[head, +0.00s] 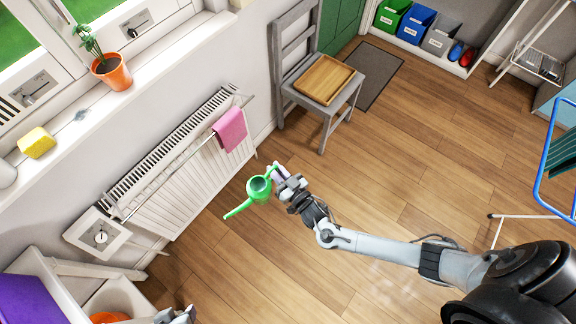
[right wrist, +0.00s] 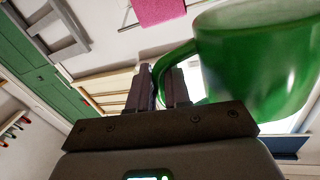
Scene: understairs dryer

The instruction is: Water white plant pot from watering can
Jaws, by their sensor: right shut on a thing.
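My right gripper (head: 284,177) is shut on the handle of the green watering can (head: 259,188) and holds it in the air in front of the radiator. The can's spout points to the lower left. In the right wrist view the fingers (right wrist: 172,88) close on the handle, and the can's body (right wrist: 255,65) fills the upper right. A white rounded thing (head: 6,173), possibly the white plant pot, is cut off by the left edge on the windowsill. A small part of my left gripper (head: 178,315) shows at the bottom edge; its jaws are unclear.
The windowsill (head: 150,72) holds a terracotta pot (head: 113,76) with a plant and a yellow sponge (head: 37,142). Below it are a radiator (head: 185,165) and a pink cloth (head: 230,128). A grey chair (head: 325,106) bears a wooden tray (head: 324,79). The middle floor is clear.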

